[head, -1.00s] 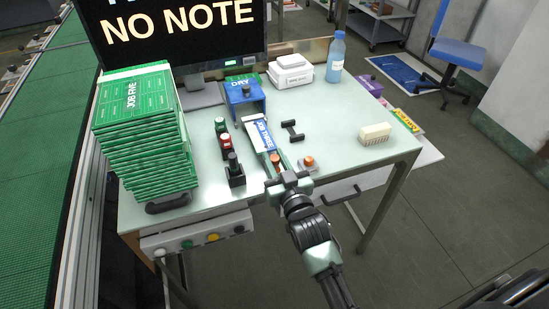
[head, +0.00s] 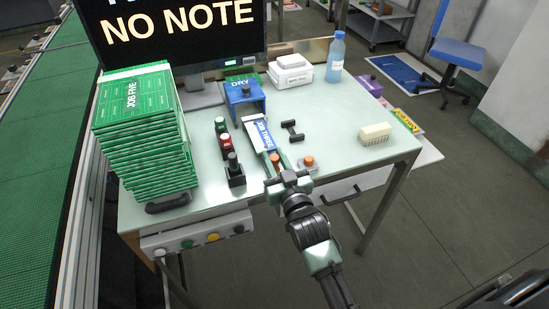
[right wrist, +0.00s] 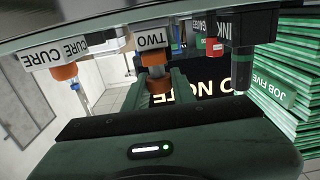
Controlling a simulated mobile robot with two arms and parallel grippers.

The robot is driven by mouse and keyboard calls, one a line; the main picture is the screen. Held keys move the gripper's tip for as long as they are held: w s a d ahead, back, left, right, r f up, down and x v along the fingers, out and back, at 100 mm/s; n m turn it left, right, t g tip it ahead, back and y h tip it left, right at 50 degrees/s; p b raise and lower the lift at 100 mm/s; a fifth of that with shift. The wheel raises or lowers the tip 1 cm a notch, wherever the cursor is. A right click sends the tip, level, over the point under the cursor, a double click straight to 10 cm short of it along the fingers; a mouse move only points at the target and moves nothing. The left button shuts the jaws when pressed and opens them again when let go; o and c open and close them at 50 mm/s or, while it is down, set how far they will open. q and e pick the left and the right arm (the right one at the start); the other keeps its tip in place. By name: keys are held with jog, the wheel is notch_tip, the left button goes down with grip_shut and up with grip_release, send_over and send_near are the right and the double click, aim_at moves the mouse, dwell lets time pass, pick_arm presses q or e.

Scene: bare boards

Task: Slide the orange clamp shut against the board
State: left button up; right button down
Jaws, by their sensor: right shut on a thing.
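The orange clamp (head: 274,158) shows as a small orange knob at the near end of the board's holder in the head view. The white-and-blue board (head: 261,134), lettered JOB THREE, lies just beyond it. My right gripper (head: 287,179) is at the table's front edge, shut on the clamp. In the right wrist view the orange knob (right wrist: 156,84) sits between my green fingers, below a block marked TWO. The contact between clamp and board is too small to tell. My left gripper is not in view.
A second orange-topped piece (head: 308,160) stands close to the right, marked CURE in the wrist view (right wrist: 65,70). Dark, red and green bottles (head: 226,141) stand to the left. A tall stack of green boards (head: 145,135) fills the table's left.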

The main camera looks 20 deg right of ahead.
aim_at(276, 162)
jog(key=w, duration=0.3)
jog(key=shift+r, duration=0.25)
jog(key=c, duration=1.2)
grip_release()
jog(key=shift+o, duration=0.2)
jog(key=shift+w+a+f, duration=0.1)
jog(key=shift+w+f, duration=0.15)
jog(key=shift+s+b, duration=0.45)
jog(key=shift+s, duration=3.5)
